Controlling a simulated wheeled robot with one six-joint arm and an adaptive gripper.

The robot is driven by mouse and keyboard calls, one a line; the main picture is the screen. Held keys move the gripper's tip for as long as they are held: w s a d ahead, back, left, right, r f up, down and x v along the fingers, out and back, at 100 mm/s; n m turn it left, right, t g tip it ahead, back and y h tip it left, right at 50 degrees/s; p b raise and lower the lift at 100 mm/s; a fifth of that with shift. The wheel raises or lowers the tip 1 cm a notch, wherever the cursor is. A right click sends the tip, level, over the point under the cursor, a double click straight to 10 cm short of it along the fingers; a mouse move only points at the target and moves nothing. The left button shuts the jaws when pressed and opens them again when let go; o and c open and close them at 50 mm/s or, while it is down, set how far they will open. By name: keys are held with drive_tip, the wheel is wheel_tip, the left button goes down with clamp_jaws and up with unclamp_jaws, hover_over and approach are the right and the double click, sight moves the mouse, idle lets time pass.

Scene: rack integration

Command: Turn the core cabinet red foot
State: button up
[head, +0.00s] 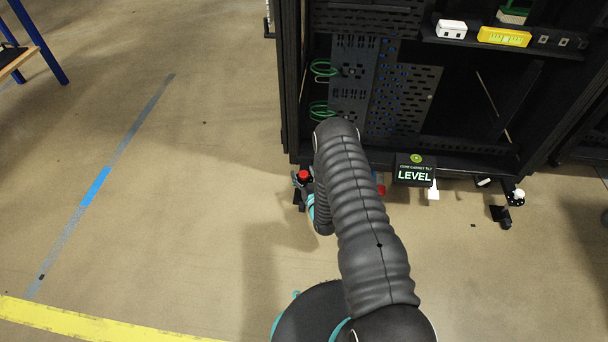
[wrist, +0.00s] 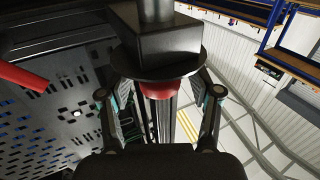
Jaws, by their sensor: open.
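The core cabinet (head: 290,90) is a tall black rack at the upper right of the head view. Its red foot (head: 303,175) shows at the front left bottom corner, just left of my arm. In the wrist view, a black block with a round dark plate and a red collar (wrist: 170,88) below it lies between my fingers. My gripper (wrist: 160,93) is open, one finger on each side of the red collar, with gaps visible. In the head view my arm hides most of the gripper.
A sign (head: 415,170) on the cabinet reads "CORE CABINET TILT LEVEL". A white foot (head: 518,196) stands at the right corner. A red bar (wrist: 22,78) shows in the wrist view. The floor at left is clear, with yellow tape (head: 80,322).

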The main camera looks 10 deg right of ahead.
drive_tip(key=c, duration=1.2)
